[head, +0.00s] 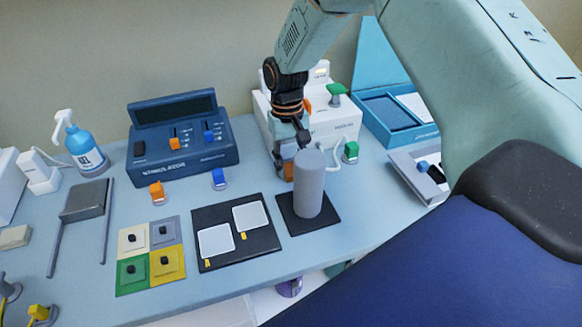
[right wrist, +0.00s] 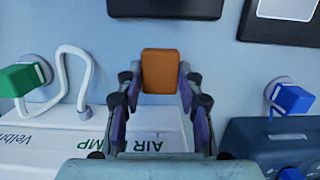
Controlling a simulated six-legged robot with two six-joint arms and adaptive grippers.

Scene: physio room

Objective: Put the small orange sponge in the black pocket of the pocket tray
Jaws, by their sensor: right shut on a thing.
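The small orange sponge (right wrist: 160,71) is between the two fingers of my right gripper (right wrist: 158,88) in the right wrist view. In the head view only a small part of the sponge (head: 289,172) shows, just behind the upright grey cylinder. My right gripper (head: 290,160) is shut on it, pointing down in front of the white pump box. A pale tray (head: 405,165) with a dark inside and a blue piece in it lies at the right, partly hidden by my right arm. I cannot tell surely whether it is the pocket tray. My left gripper is not in view.
The grey cylinder (head: 309,185) stands on a dark mat (head: 290,222) close to my right gripper. The white pump box (head: 345,125) is behind it, with a tube and green plug (head: 351,151). A black board (head: 215,255) with two white squares lies left of the cylinder.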

